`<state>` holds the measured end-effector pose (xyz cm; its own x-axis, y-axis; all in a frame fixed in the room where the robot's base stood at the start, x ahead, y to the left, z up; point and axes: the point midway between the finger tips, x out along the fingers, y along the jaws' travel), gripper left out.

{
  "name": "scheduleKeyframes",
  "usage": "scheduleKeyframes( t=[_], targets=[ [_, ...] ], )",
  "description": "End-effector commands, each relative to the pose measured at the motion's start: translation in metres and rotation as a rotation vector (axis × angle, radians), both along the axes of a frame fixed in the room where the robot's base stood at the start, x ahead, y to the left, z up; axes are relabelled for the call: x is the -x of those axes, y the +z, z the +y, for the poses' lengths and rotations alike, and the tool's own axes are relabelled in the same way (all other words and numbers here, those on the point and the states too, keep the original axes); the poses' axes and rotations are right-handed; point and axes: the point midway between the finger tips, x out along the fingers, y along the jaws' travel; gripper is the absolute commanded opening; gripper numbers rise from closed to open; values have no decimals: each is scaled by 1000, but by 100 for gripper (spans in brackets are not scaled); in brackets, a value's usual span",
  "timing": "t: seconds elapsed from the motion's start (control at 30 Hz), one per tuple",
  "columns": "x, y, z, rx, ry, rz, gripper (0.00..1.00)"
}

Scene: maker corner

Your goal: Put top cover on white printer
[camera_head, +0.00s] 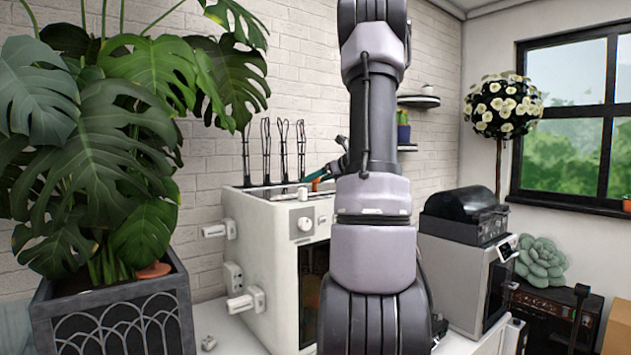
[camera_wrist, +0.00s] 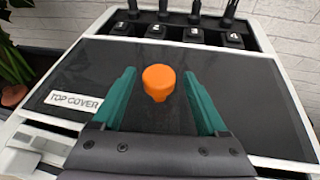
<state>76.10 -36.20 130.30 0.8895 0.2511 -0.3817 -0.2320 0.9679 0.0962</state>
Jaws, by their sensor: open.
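The white printer (camera_head: 275,245) stands on the white surface, left of my arm, with a dark front window. The top cover (camera_wrist: 100,70) is a dark flat panel with a "TOP COVER" label and an orange knob (camera_wrist: 159,83). It lies over the white printer's top (camera_wrist: 283,72), in front of several black numbered holders; whether it is fully seated I cannot tell. My gripper (camera_wrist: 160,76) is open, its teal fingers on either side of the knob, with gaps showing. In the head view the knob (camera_head: 317,184) is small and partly hidden by my arm.
A second machine with a black top (camera_head: 463,216) stands on the right. A large potted plant (camera_head: 120,170) stands at left, its leaves reaching towards the printer. Thin black upright loops (camera_head: 283,150) rise behind the printer's top. A brick wall is close behind.

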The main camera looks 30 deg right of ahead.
Motion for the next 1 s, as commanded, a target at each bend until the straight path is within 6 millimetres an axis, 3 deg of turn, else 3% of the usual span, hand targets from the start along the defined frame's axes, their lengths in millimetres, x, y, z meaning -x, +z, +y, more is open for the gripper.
scheduleKeyframes(
  t=[0.4, 0.67, 0.77, 0.87, 1.0],
  targets=[
    [73, 32, -21, 1, -3, -2, 76],
    [99, 43, -25, 6, 5, -1, 76],
    [101, 48, 1, 72, 75, 7, 76],
    [106, 52, 64, 249, 255, 20, 76],
    [143, 51, 174, 663, 640, 0, 76]
  ],
)
